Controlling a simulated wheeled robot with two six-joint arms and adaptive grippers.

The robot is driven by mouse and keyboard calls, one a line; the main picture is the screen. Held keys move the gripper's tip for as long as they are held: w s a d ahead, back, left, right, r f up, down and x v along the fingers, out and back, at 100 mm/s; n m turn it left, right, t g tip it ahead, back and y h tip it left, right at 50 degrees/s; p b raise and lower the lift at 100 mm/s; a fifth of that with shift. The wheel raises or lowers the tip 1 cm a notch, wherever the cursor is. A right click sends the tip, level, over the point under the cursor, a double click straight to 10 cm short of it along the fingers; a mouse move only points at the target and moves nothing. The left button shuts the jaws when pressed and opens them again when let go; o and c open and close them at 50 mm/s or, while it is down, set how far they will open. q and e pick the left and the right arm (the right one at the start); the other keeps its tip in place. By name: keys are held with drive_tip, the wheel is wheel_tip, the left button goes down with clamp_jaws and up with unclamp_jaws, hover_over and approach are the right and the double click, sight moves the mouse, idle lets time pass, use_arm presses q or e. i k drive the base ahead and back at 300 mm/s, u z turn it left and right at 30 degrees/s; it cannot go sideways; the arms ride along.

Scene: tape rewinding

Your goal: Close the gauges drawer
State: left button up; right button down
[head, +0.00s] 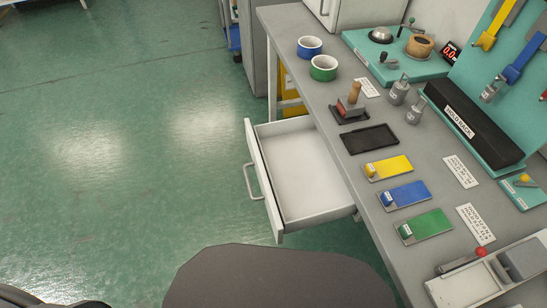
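An open white drawer (303,177) sticks out to the left from under the grey workbench (330,108) in the head view. Its inside looks empty. Its front panel (263,178) faces left and carries a grey bar handle (251,182). The drawer's right end goes under the bench top and is hidden there. I see no label on the drawer that says gauges. Neither of my grippers is in view, and nothing is seen touching the drawer or its handle.
Green floor (120,150) left of the drawer is clear. The bench top holds blue (310,46) and green (323,68) tape rolls, a stamp (352,101), a black tray (369,139), and yellow (388,168), blue (405,195) and green (426,227) plates. A grey cabinet (257,50) stands behind.

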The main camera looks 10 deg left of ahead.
sight(302, 186)
drive_tip(key=k, duration=1)
drive_tip(key=u, duration=0.45)
drive_tip(key=i, duration=1.3)
drive_tip(key=z, duration=0.8)
